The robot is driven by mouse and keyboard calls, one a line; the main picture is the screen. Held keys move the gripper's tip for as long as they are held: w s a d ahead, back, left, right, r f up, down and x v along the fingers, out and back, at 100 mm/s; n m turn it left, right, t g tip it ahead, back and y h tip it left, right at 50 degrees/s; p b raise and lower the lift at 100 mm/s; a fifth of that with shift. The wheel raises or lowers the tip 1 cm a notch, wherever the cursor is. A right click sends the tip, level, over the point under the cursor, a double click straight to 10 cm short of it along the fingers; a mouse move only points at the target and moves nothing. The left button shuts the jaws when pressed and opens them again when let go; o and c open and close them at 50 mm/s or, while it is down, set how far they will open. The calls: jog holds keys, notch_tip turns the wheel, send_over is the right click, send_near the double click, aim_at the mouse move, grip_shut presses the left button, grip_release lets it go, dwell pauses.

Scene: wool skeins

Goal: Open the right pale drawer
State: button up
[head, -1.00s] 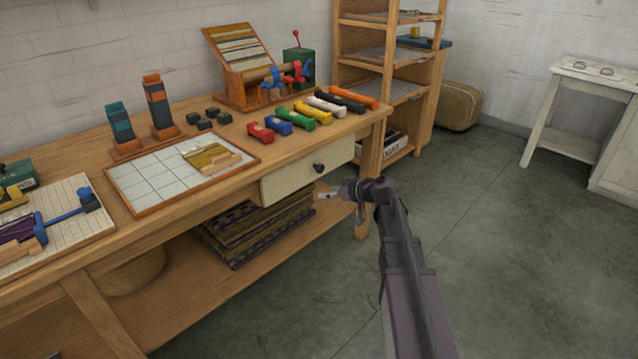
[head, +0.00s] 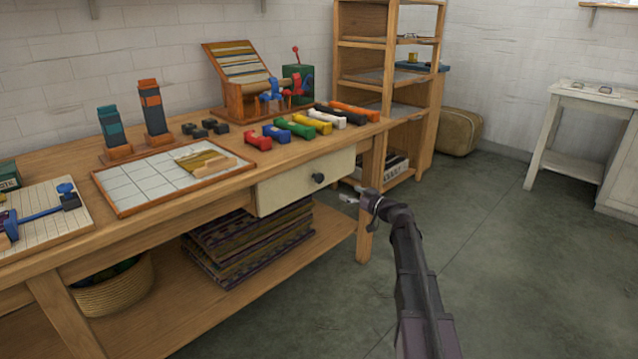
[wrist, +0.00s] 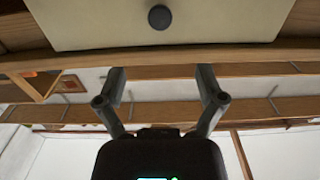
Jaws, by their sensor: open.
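The pale drawer (head: 290,188) with a dark round knob (head: 318,179) sits under the right end of the wooden workbench. Its front stands slightly proud of the bench apron; I cannot tell whether it is shut fully. In the wrist view the drawer front (wrist: 220,20) and its knob (wrist: 159,17) are at the top edge, beyond the fingertips. My gripper (head: 349,195) is just right of the knob in the head view, apart from it. In the wrist view my gripper (wrist: 160,75) is open and empty, its two fingers spread.
The bench top (head: 245,175) holds a row of coloured skeins (head: 303,127), a gridded board (head: 140,185) and a small loom (head: 240,80). Folded textiles (head: 245,240) lie on the shelf below. A bench leg (head: 368,215) is close behind my gripper. Floor to the right is clear.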

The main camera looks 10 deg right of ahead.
aim_at(320, 180)
jog(key=shift+w+a, duration=0.1)
jog(key=shift+a, duration=0.05)
jog(key=x, duration=1.3)
jog(key=shift+w+a, duration=0.15)
jog(key=shift+w, duration=0.05)
jog(key=c, duration=1.2)
jog(key=shift+a, duration=0.15)
grip_shut()
jog(key=shift+s, duration=0.1)
